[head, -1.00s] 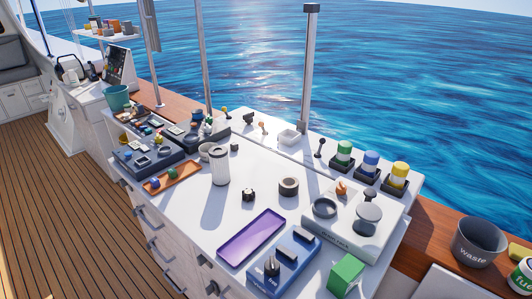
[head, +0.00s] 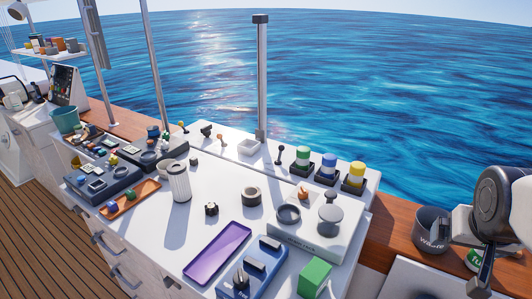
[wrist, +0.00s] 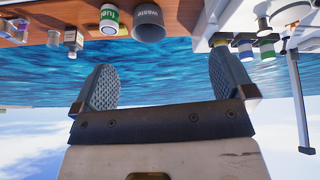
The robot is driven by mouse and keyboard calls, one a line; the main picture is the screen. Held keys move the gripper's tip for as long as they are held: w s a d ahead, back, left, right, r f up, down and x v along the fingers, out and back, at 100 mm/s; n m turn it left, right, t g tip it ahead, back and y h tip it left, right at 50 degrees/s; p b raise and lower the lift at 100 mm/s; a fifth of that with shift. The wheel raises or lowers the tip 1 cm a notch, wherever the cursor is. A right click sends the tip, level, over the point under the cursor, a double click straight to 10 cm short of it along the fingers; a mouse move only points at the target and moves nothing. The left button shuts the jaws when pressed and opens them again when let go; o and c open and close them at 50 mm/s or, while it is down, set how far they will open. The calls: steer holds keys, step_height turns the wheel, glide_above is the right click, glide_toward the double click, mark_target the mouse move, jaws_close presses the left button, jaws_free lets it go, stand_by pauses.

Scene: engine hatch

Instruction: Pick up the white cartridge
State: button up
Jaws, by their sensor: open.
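The white cartridge (head: 179,183) is a ribbed white cylinder with a dark opening in its top. It stands upright on the white worktop, left of the middle in the head view. My gripper (wrist: 165,90) shows in the wrist view with its two textured fingers wide apart and nothing between them. In the head view my arm is at the right edge, far from the cartridge. The cartridge is not clearly seen in the wrist view.
An orange tray (head: 131,198) and a grey cup lie close to the cartridge. A purple tray (head: 218,252), blue block (head: 252,270), green box (head: 314,278) and dark rings are nearer the front right. A tall post (head: 262,80) stands behind the worktop. A waste bin (head: 431,224) is at right.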

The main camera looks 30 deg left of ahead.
mark_target(182, 175)
steer(key=w+a+f+n+t+y, duration=0.1)
steer(key=w+a+n+y, duration=0.3)
steer(key=a, duration=0.9)
steer(key=w+a+f+n+t+y, duration=0.1)
steer(key=w+a+f+t, duration=0.1)
steer(key=w+a, duration=0.75)
steer(key=w+a+f+n+t+y, duration=0.1)
steer(key=w+a+n+y, duration=0.15)
steer(key=a, duration=1.25)
steer(key=s+a+f+n+g+y, duration=0.2)
steer(key=s+a, duration=0.3)
steer(key=a, duration=0.6)
steer(key=s+a+f+n+g+y, duration=0.2)
steer(key=s+a+f+y, duration=0.2)
steer(key=a, duration=0.7)
steer(key=s+a+f+n+g+y, duration=0.1)
steer(key=s+a+f+n+y, duration=0.1)
steer(key=s+a, duration=0.5)
steer(key=shift+a+f+g+y, duration=0.15)
steer(key=shift+a+f+y, duration=0.25)
steer(key=shift+a, duration=0.4)
steer(key=shift+a+f+g+y, duration=0.15)
steer(key=shift+a+f, duration=0.35)
steer(key=shift+a, duration=0.35)
steer(key=shift+a+f+g+y, duration=0.1)
steer(key=shift+a+f+y, duration=0.3)
steer(key=shift+a, duration=0.4)
steer(key=shift+x, duration=1.3)
